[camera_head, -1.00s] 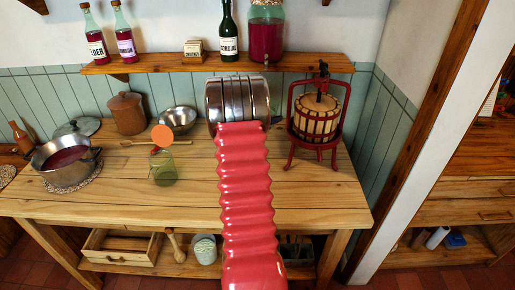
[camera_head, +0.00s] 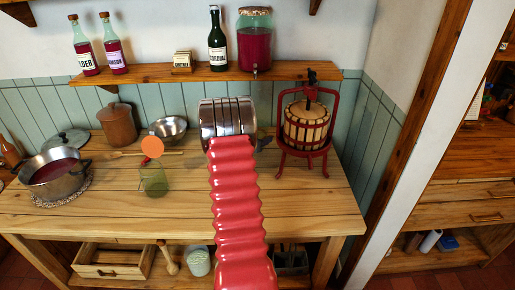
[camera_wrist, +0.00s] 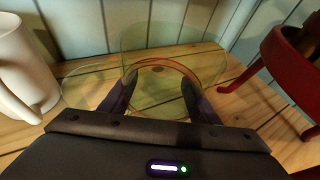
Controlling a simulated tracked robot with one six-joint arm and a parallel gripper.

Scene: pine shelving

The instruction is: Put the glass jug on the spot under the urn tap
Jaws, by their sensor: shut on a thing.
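The glass jug (camera_wrist: 150,50) is clear and greenish with an orange-red ring. It is between the two fingers of my gripper (camera_wrist: 155,95) in the wrist view, and the gripper is shut on it above or at the plank worktop; I cannot tell whether it touches. In the head view my red arm and steel wrist hide the gripper and nearly all of the jug. The urn (camera_head: 254,45) is a glass jar of dark red drink on the wall shelf, with a small tap (camera_head: 254,71) low at its front. My arm covers the worktop below it, so the spot is not clearly seen.
A red-framed press (camera_head: 305,128) stands close right of my gripper. A white mug (camera_wrist: 24,70) is close left in the wrist view.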

